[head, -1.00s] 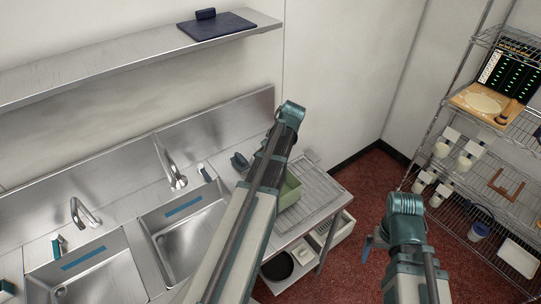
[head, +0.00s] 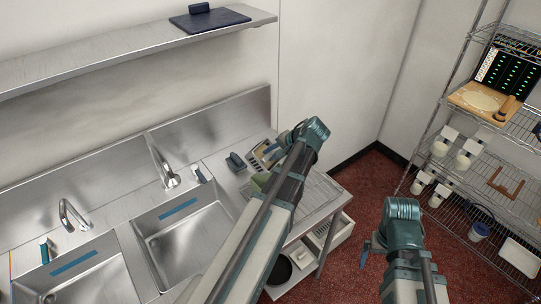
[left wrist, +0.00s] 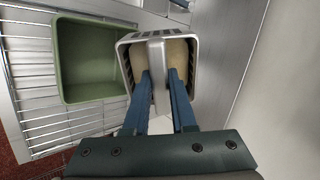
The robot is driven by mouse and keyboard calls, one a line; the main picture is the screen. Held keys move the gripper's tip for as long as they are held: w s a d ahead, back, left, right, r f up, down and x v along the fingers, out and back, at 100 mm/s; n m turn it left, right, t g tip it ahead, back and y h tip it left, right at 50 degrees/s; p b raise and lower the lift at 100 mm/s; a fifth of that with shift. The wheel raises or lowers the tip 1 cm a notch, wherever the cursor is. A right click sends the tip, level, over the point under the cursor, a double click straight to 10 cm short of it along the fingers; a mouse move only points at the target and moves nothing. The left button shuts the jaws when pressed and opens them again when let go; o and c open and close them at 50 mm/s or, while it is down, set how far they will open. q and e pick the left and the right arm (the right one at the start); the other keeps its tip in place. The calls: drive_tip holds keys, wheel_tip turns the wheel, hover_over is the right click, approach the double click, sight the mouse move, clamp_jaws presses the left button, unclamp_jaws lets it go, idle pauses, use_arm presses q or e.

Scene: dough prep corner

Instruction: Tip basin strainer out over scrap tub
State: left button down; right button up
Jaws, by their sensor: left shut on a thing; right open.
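My left gripper (left wrist: 160,90) is shut on the handle of the grey slotted basin strainer (left wrist: 126,62); the fingers reach in at its near side. Beige matter shows inside the strainer. In the head view the strainer (head: 255,167) shows small at the tip of my left arm, partly hidden, and the left gripper (head: 276,151) is there too. The green scrap tub (left wrist: 85,60) stands right beside the strainer in the wrist view and looks empty. In the head view most of the tub (head: 260,183) is behind my left arm. My right gripper (head: 369,250) is open and empty, low over the floor.
Two steel sinks (head: 185,235) lie to the left, with taps. A ribbed drainboard (head: 318,192) is at the counter's right end. A wire rack (head: 480,200) stands at the right.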

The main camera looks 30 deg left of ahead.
use_arm(q)
drive_tip(key=shift+d+f+y+b, duration=0.3)
drive_tip(key=shift+y+b, duration=0.35)
drive_tip(key=shift+b, duration=0.55)
drive_tip(key=shift+d+f+y+b, duration=0.15)
drive_tip(key=shift+d+y+b, duration=0.2)
drive_tip(key=shift+y+b, duration=0.6)
drive_tip(key=shift+d+f+y+b, duration=0.2)
drive_tip(key=shift+d+y+b, duration=0.2)
drive_tip(key=shift+b, duration=1)
drive_tip(key=shift+s+d+f+t+y+b, duration=0.15)
drive_tip(key=shift+d+f+y+b, duration=0.75)
drive_tip(key=shift+b, duration=2.05)
drive_tip(key=shift+d+f+t+y+b, duration=0.15)
drive_tip(key=shift+f+y+b, duration=0.15)
drive_tip(key=shift+y+b, duration=2)
drive_tip(key=shift+s+d+f+t+y+b, duration=0.1)
drive_tip(key=shift+d+f+y+b, duration=0.45)
drive_tip(key=shift+b, duration=3)
wheel_tip(320, 180, up, 3)
drive_tip(key=h+p, duration=0.5)
drive_tip(key=p, duration=0.8)
drive_tip(key=shift+r, duration=0.15)
